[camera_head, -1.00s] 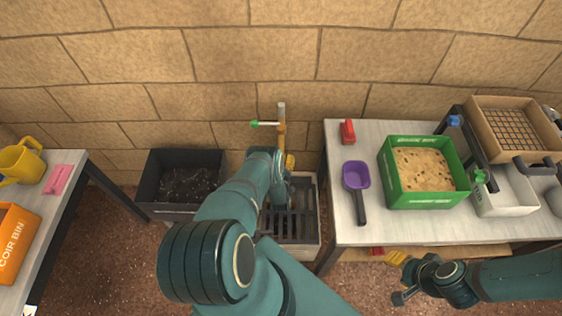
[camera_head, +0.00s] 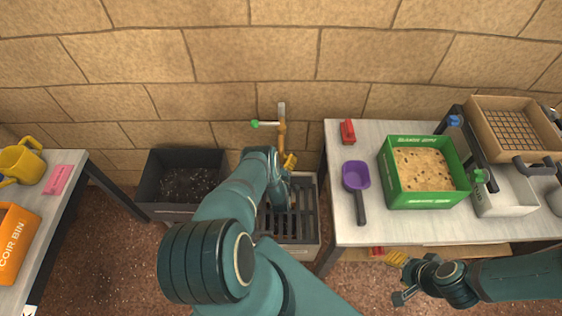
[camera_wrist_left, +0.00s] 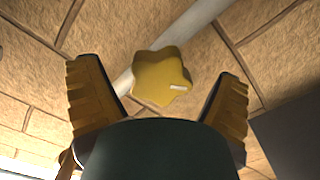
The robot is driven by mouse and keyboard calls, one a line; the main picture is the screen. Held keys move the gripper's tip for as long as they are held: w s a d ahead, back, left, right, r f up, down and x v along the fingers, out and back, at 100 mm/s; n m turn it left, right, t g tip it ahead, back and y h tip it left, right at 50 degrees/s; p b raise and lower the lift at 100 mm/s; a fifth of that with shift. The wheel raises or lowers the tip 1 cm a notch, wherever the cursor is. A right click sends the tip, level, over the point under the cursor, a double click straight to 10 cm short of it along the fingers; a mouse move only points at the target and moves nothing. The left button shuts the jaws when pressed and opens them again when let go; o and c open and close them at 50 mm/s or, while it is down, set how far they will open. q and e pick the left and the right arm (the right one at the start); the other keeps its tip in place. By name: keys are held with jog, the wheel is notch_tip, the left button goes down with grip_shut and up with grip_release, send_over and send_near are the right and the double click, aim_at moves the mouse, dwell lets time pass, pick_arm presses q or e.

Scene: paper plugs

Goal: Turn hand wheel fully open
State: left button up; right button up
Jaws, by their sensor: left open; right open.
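In the left wrist view, the yellow star-shaped hand wheel (camera_wrist_left: 160,80), with a small white mark near its right edge, sits in front of a grey pipe (camera_wrist_left: 200,25). My left gripper (camera_wrist_left: 160,76) is open, with one finger on each side of the wheel and visible gaps between. In the head view, my left arm hides most of that gripper. A small yellow piece (camera_head: 289,161) shows by the brass tap pipe (camera_head: 282,135); I cannot tell whether it is a finger or the wheel. My right gripper (camera_head: 399,278) is open and empty before the right table.
The right table (camera_head: 335,150) carries a purple scoop (camera_head: 356,178), a green box (camera_head: 455,190) and a red item (camera_head: 347,131). A stone wall stands behind.

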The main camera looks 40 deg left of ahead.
pick_arm(q)
jog(key=shift+s, duration=0.15)
jog(key=p+v, duration=0.1)
jog(key=v, duration=0.2)
jog(key=shift+s+d+p, duration=0.25)
jog(key=shift+d+p, duration=0.05)
dwell(0.4)
jog(key=m+b, duration=0.1)
jog(key=m, duration=2.3)
jog(key=shift+b, duration=0.3)
jog(key=shift+w, duration=0.1)
